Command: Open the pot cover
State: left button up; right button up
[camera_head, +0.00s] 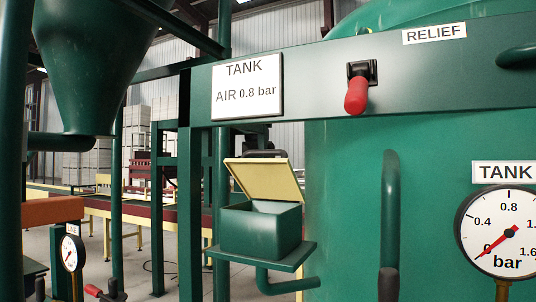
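The pot (260,231) is a green square box on a green bracket plate, left of the large tank. Its cover (264,178) is tilted up, with a yellow face towards me. The cover stands apart from the pot's front rim, and the pale inside of the pot shows below it. A small dark part (265,153) shows behind the cover's top edge; I cannot tell what it is. Neither of my grippers can be made out in the head view.
A vertical green pipe (390,215) and a pressure gauge (501,232) are at right. A green hopper (98,60) and a small gauge (71,253) are at left.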

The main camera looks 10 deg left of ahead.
aim_at(266, 179)
jog(key=i+j+z, duration=0.15)
jog(key=z, duration=0.2)
jog(key=i+j+z, duration=0.35)
